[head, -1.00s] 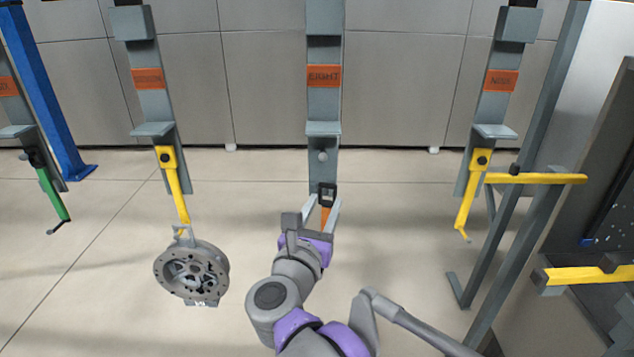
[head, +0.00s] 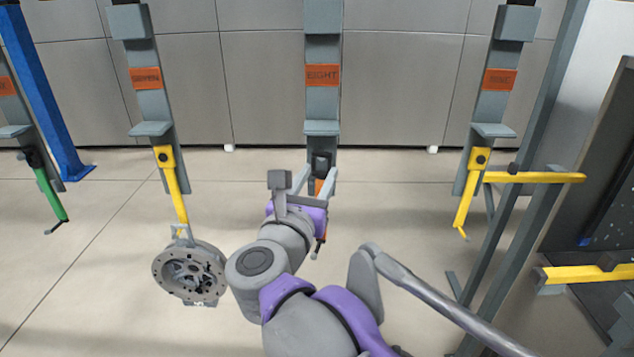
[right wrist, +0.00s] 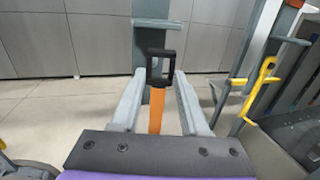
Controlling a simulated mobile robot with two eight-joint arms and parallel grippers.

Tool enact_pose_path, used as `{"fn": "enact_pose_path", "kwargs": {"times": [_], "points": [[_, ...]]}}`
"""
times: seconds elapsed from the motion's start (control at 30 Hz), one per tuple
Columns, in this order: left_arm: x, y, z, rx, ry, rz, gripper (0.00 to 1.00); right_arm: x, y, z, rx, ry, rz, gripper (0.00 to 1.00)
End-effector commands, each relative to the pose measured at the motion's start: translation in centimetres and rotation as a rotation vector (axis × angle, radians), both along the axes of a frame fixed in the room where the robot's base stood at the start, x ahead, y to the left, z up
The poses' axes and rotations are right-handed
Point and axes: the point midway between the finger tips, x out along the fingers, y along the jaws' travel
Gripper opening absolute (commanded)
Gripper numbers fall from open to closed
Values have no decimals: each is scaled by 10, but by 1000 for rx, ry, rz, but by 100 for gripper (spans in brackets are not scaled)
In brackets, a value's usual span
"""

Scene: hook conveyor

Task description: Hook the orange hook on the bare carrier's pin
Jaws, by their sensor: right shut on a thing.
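The bare carrier (head: 322,103) hangs at the centre of the head view, a grey upright bar with an orange EIGHT plate and a small ledge. My right gripper (head: 315,179) is shut on the orange hook (head: 319,187) in front of this carrier's lower end. The hook stands roughly upright, its black eye (head: 320,162) just below the ledge. In the right wrist view the eye (right wrist: 160,67) stands above the fingers in front of the carrier (right wrist: 150,35). The pin is hidden behind the eye. I cannot tell whether the eye is around it. My left gripper is not in view.
A carrier on the left bears a yellow hook (head: 177,190) with a round metal housing (head: 188,274). Another yellow hook (head: 467,200) hangs on the right carrier, beside a frame with yellow arms (head: 535,177). A green hook (head: 49,192) hangs far left.

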Motion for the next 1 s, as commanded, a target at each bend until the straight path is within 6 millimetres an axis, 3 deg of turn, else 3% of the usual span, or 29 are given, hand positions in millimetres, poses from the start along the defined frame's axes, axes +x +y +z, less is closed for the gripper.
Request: {"fn": "enact_pose_path", "kwargs": {"times": [1.0], "points": [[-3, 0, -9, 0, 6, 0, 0, 61, -1, -6, -1, -1, -1, 0]]}}
